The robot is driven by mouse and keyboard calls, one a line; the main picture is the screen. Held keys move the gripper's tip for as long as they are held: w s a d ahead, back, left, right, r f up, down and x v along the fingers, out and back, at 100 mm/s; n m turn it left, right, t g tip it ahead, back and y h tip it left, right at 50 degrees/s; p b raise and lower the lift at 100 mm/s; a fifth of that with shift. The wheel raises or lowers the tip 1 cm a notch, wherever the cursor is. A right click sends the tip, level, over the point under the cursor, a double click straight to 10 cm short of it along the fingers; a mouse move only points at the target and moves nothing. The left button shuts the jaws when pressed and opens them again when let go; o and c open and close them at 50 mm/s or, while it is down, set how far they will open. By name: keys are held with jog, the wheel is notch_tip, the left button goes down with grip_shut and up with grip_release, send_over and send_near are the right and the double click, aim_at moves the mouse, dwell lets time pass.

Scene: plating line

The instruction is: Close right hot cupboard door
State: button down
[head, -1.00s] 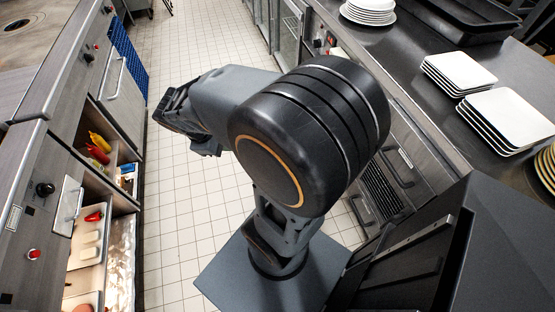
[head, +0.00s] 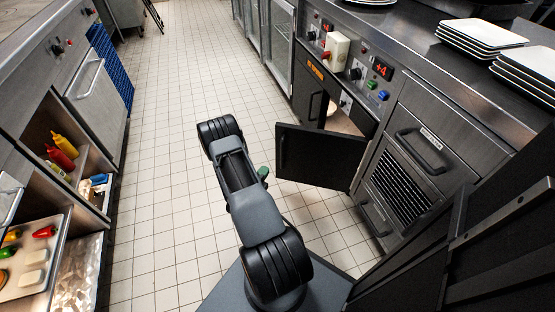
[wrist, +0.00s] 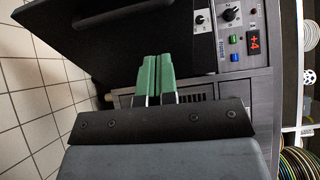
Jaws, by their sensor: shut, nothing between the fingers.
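The right hot cupboard door (head: 318,157) is a dark panel standing open into the aisle in the head view, hinged near the drawer unit. The lit cupboard opening (head: 348,121) shows behind it. In the wrist view the dark door (wrist: 120,42) fills the upper left, with a bar handle along its face. My gripper (head: 264,173) is to the left of the door's free edge, its green fingertips small in the head view. In the wrist view the green fingers (wrist: 153,78) are together and hold nothing. I cannot tell whether they touch the door.
The left cupboard door (head: 309,97) looks closed. Control knobs and a red display (head: 382,69) sit above the opening. Drawers (head: 424,146) stand right of the door, and stacked plates (head: 485,36) are on the counter. The tiled aisle (head: 180,150) is clear.

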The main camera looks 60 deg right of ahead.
jog(key=w+d+f+b, duration=0.1)
jog(key=w+d+b, duration=0.1)
jog(key=d, duration=1.1)
jog(key=shift+d+f+n+t+b, duration=0.3)
jog(key=shift+d+n+b, duration=0.1)
jog(key=shift+b, duration=0.5)
